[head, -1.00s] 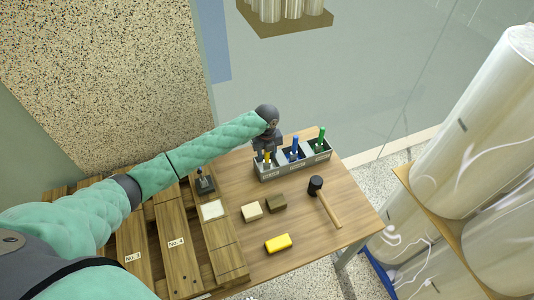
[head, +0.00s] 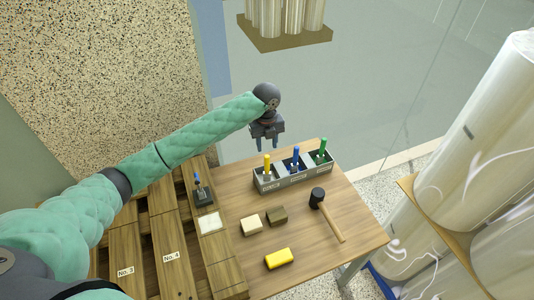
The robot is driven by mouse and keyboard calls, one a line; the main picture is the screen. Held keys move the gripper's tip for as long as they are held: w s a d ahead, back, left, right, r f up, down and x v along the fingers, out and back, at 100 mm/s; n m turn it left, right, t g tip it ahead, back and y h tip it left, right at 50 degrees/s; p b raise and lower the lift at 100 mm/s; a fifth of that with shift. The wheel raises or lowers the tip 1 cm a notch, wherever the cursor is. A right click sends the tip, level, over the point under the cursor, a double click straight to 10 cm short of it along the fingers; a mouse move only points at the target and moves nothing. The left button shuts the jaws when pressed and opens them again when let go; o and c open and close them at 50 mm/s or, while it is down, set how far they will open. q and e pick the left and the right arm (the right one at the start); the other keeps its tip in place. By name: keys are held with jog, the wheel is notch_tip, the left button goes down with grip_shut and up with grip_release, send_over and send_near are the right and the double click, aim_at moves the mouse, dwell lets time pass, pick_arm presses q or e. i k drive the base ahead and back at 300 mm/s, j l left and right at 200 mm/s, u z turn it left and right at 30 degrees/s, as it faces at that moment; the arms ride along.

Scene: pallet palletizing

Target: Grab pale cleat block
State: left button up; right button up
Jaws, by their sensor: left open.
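The pale cleat block (head: 251,225) lies on the wooden table, just left of a dark brown block (head: 277,215). My left gripper (head: 267,146) is open and empty, fingers pointing down, raised above the left end of the grey bin holder (head: 292,178). It is apart from the pale block, which lies nearer the camera. My right gripper is not in view.
The bins hold yellow, blue and green handled tools. A black-headed mallet (head: 325,211) and a yellow block (head: 279,259) lie on the table (head: 308,242). Slatted pallet boards (head: 170,235) lie at left, with a white square (head: 209,222) and a dark stand (head: 204,195).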

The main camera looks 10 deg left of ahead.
aim_at(251, 225)
jog(key=k+l, duration=0.15)
jog(key=k, duration=0.35)
jog(key=k+l, duration=0.15)
jog(key=k, duration=0.35)
jog(key=k+l, duration=0.15)
jog(key=k, duration=0.3)
